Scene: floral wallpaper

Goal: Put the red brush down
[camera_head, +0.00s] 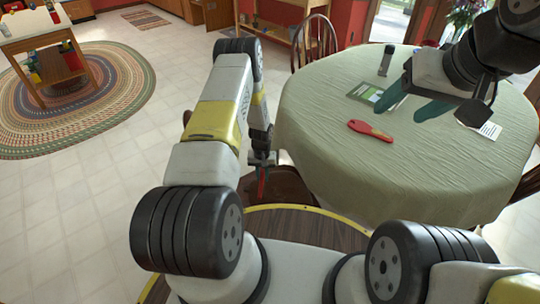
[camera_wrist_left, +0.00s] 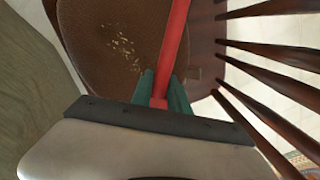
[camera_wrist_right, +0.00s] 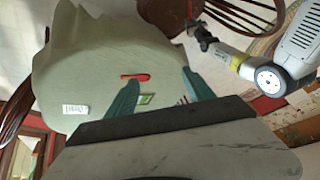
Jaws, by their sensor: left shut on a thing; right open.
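The red brush (camera_wrist_left: 174,38) shows in the left wrist view as a long red shaft between the green fingers of my left gripper (camera_wrist_left: 161,78). My left gripper is shut on it. In the head view its red part (camera_head: 262,184) hangs over a brown chair (camera_head: 283,189); the chair seat (camera_wrist_left: 105,40) lies below it, with small pale specks (camera_wrist_left: 125,55). I cannot tell whether the brush touches the seat. My right gripper (camera_head: 399,115) is open and empty above the table (camera_head: 330,110); it also shows in the right wrist view (camera_wrist_right: 160,80).
A flat red object (camera_head: 370,130) lies on the table, with a green-and-white item (camera_head: 366,92), a grey upright item (camera_head: 386,62) and a white card (camera_head: 489,129) around it. The front left of the tabletop is bare. Slatted chair back (camera_wrist_left: 270,100) bars stand beside my left gripper.

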